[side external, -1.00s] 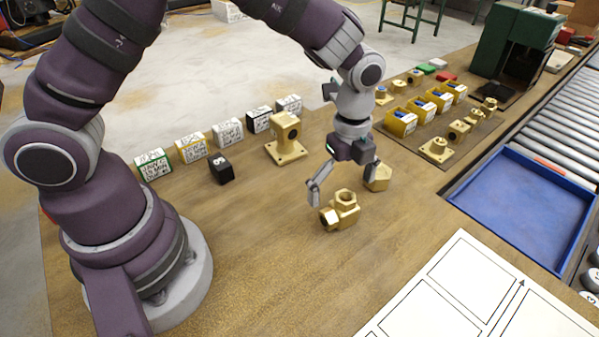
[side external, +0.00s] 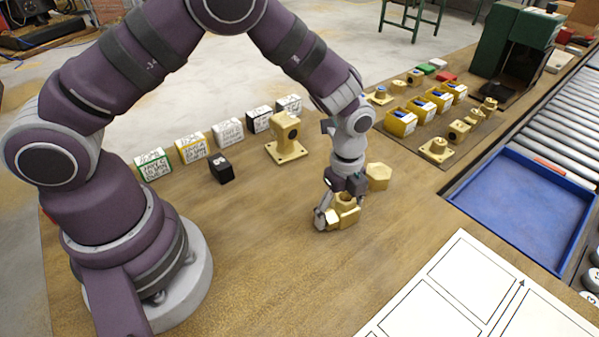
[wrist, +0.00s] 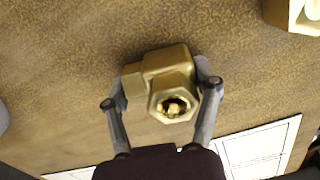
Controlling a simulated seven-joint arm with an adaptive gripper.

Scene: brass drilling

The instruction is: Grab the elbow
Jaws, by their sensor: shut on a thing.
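The brass elbow (side external: 347,215) sits on the wooden table in the side view, with one hex opening facing up. It also shows in the wrist view (wrist: 168,80), between my fingers. My gripper (side external: 338,214) is down at the elbow, with one finger on each side of it. In the wrist view my gripper (wrist: 165,88) is shut on the elbow, its fingertips against the left and right sides. The elbow appears to rest on the table still. The fingers cover part of its sides in the side view.
A brass hex piece (side external: 378,176) lies just behind my gripper. A brass flanged fitting (side external: 286,140) and a black block (side external: 221,168) stand further back left. A blue tray (side external: 525,205) is at right, and a white marked sheet (side external: 455,300) lies in front. Table left of the elbow is clear.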

